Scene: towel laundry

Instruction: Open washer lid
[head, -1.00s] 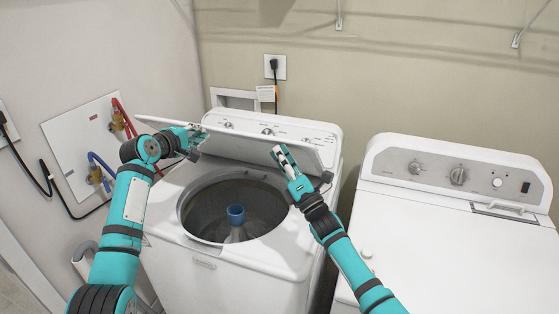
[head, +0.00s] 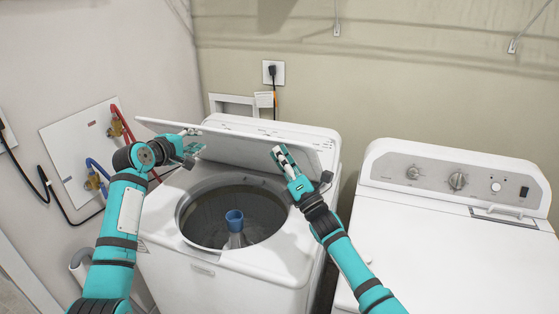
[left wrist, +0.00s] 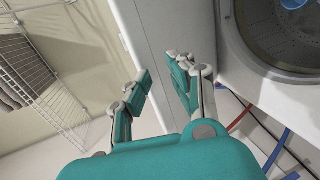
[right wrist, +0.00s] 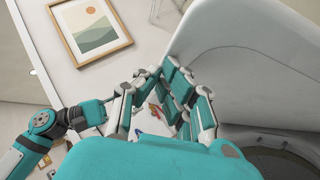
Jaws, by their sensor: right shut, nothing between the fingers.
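The white washer (head: 205,265) stands with its lid (head: 245,150) raised and tilted back, partly covering the control panel. The round drum opening shows with a blue-topped agitator (head: 235,220). My left gripper (head: 190,147) is at the lid's left part; in the left wrist view its fingers (left wrist: 160,85) are apart with nothing visibly between them. My right gripper (head: 281,155) is shut and empty in front of the lid's underside, near its right part. The lid also shows beside the right fingers in the right wrist view (right wrist: 265,50). Exact finger contact with the lid is unclear.
A second white machine (head: 450,245) stands to the right, across a narrow gap. Red and blue hoses (head: 100,165) run from the left wall. A wire rack (left wrist: 45,80) shows in the left wrist view, a framed picture (right wrist: 90,28) in the right wrist view.

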